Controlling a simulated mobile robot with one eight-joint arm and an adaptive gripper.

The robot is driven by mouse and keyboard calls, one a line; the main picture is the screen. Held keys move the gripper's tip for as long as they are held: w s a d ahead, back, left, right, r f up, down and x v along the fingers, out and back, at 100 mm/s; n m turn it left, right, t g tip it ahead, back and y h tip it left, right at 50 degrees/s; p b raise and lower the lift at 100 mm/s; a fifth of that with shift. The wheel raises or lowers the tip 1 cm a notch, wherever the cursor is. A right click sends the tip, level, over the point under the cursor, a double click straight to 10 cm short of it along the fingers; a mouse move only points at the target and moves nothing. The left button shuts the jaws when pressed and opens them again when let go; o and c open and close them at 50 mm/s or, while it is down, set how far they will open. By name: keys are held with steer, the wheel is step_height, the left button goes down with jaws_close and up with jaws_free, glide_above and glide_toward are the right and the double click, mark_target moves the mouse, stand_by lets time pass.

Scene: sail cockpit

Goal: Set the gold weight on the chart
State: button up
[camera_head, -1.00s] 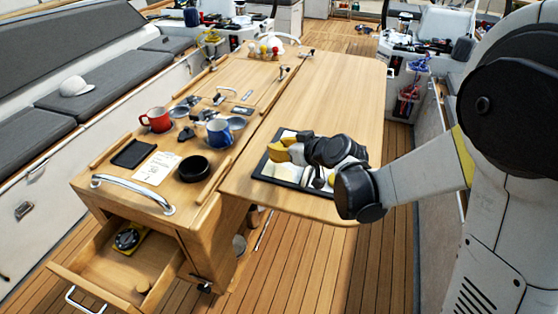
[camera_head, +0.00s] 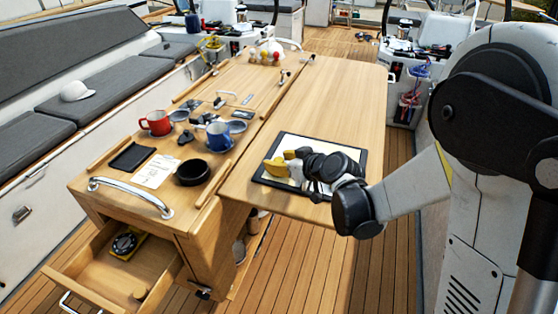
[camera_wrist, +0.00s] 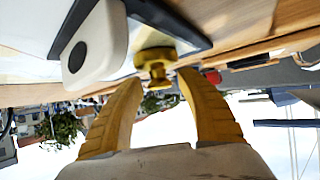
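The chart (camera_head: 292,143) is a white sheet with a black border, lying on the wooden table's near end. In the wrist view, the gold weight (camera_wrist: 153,56), a disc with a small knob, stands base against the white surface near the black border. My gripper (camera_wrist: 160,76) has yellow fingers, one on each side of the knob. Gaps show between fingers and knob, so it looks open. In the head view, my gripper (camera_head: 270,168) is low over the chart, its dark wrist hiding much of it. I cannot pick out the weight there.
A white rounded object with a black spot (camera_wrist: 95,45) is close beside the weight. Left of the chart are a black bowl (camera_head: 192,172), blue mug (camera_head: 219,137) and red mug (camera_head: 156,123). An open drawer (camera_head: 115,268) juts out at lower left.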

steer(key=shift+r, duration=0.1)
steer(key=s+d+r+m+g+h+p, duration=0.1)
steer(key=s+d+r+m+h, duration=0.1)
steer(key=s+d, duration=0.4)
steer(key=s+d+r+m+g+h+p, duration=0.1)
steer(key=s+d+r, duration=0.4)
steer(key=s, duration=0.7)
steer(key=s+d+r+m+h+p, duration=0.1)
steer(key=s+d+r+m+h, duration=0.2)
steer(key=s+d, duration=0.4)
steer(key=shift+s+r+m+g+h, duration=0.4)
steer(key=shift+s+m+h, duration=0.2)
steer(key=shift+s, duration=0.55)
